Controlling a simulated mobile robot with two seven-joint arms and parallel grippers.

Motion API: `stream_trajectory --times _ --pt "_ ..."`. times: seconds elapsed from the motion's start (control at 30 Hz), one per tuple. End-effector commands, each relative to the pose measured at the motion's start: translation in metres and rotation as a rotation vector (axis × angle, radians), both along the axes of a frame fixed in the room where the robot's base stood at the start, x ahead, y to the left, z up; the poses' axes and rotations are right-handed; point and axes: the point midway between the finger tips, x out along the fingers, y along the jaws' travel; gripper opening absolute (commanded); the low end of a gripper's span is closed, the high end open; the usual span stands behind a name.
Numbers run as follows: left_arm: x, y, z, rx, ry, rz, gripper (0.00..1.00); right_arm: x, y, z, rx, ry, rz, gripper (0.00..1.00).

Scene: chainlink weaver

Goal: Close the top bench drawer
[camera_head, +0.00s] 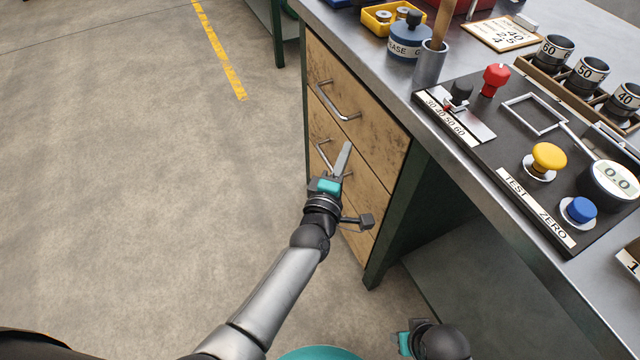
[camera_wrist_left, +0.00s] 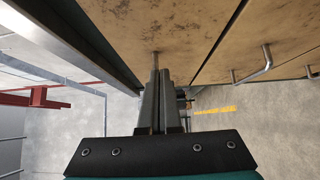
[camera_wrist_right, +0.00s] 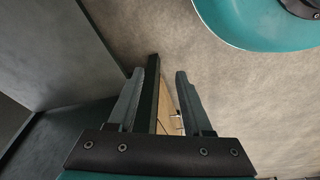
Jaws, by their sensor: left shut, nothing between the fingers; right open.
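The top bench drawer (camera_head: 362,100) is a worn wooden front with a metal bar handle (camera_head: 338,102), just under the bench top. No open drawer interior shows, and I cannot tell whether a small gap remains. In the left wrist view the wooden front (camera_wrist_left: 150,22) fills the top. My left gripper (camera_head: 344,158) is shut and empty in front of the drawers, its fingers pointing at the wood. I cannot tell whether its fingertips touch. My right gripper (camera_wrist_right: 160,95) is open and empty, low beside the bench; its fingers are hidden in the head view.
Lower drawers with bar handles (camera_head: 323,153) sit below. The metal bench top (camera_head: 385,70) carries a control panel (camera_head: 500,125) with coloured buttons, a blue tin (camera_head: 408,42) and several cups. A dark green leg (camera_head: 385,235) stands beside the drawers. Floor (camera_head: 150,170) is clear at left.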

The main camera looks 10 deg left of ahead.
Motion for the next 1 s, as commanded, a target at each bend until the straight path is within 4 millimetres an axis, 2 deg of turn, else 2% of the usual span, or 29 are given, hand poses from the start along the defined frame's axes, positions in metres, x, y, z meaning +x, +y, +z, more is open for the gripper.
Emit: stream_trajectory --times 0.3,0.5,0.7,1.0 --pt "-0.047 0.009 0.002 0.001 0.001 0.0 0.0 -0.013 -0.012 -0.028 -0.018 0.015 0.002 0.5" --pt "-0.07 0.014 0.001 0.001 0.0 0.001 0.0 -0.019 -0.018 -0.041 -0.024 0.014 0.004 0.5" --pt "-0.08 0.016 0.001 0.0 -0.002 0.001 0.0 -0.023 -0.021 -0.047 -0.027 0.014 0.005 0.5" --pt "-0.082 0.016 -0.002 0.01 0.004 -0.001 0.0 -0.024 -0.022 -0.048 -0.028 0.014 0.005 0.5"
